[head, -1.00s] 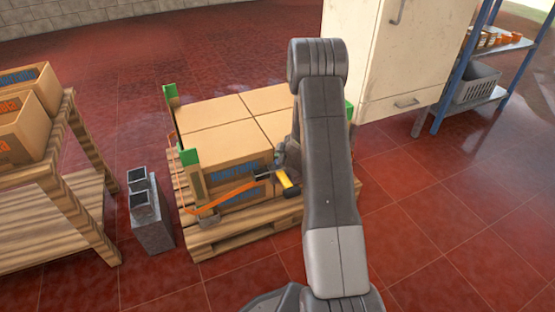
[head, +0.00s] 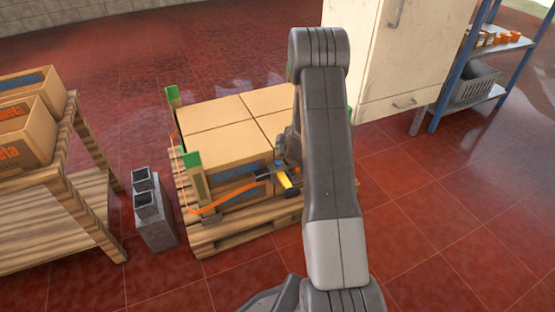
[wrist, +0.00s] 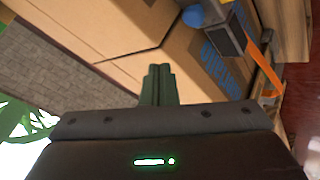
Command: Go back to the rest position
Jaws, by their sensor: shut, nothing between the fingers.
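In the head view an orange strap (head: 225,198) runs across the front of the cartons (head: 215,120) to a dark buckle (head: 263,175) and a yellow part (head: 286,181) beside my arm. The wrist view shows the dark buckle (wrist: 226,35) too, apart from the fingers, by a blue round part (wrist: 194,16).
A wooden rack (head: 84,205) with cartons stands at left, and grey blocks (head: 152,212) between it and the wooden pallet (head: 225,235). A cream cabinet (head: 400,60) and blue shelf (head: 460,75) stand behind right. Red tiled floor is clear at right.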

